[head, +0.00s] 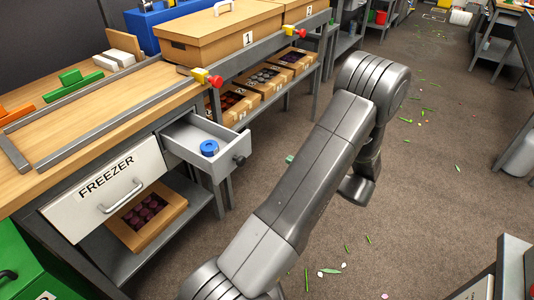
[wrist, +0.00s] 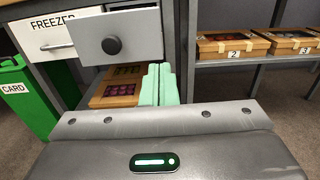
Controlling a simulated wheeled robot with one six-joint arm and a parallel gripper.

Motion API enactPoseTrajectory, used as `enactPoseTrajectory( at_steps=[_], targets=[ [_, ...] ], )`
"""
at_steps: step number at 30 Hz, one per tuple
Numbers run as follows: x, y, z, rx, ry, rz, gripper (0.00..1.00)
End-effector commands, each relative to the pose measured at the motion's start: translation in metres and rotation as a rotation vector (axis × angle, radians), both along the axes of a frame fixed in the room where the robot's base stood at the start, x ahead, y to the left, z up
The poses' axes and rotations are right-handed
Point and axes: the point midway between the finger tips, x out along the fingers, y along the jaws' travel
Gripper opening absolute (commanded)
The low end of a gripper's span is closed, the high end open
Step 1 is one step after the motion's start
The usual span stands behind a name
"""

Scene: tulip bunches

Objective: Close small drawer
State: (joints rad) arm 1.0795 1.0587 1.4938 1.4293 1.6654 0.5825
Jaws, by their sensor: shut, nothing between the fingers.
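The small drawer (head: 228,165) is pulled out from the workbench, with a light grey front and a dark round knob (head: 239,160). A blue roll (head: 209,148) lies inside it. In the wrist view the drawer front (wrist: 140,28) stands ahead at the upper left, its knob (wrist: 111,46) facing me. My gripper (wrist: 159,84) shows there as two mint-green fingers, shut together and empty. In the head view my arm hides most of the gripper.
The white FREEZER drawer (head: 104,190) is closed beside the small drawer. Boxes of flowers sit on the lower shelves, one (head: 147,215) under the drawers. A green CARD bin (wrist: 25,103) stands at the left. The carpet floor (head: 430,180) has scattered leaves and petals but open room.

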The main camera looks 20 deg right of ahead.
Motion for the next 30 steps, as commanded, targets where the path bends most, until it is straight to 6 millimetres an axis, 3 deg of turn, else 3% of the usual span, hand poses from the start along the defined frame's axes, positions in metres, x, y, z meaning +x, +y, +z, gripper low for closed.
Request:
enactPoseTrajectory(
  at_steps=[5,18,24,30],
  targets=[
    [0.018,0.015,0.0,0.0,0.0,0.005,0.0],
    [0.088,0.07,0.0,0.0,0.0,0.005,0.0],
    [0.105,0.082,0.0,-0.001,-0.001,0.002,0.0],
    [0.108,0.085,0.0,0.0,0.0,0.001,0.0]
  ],
)
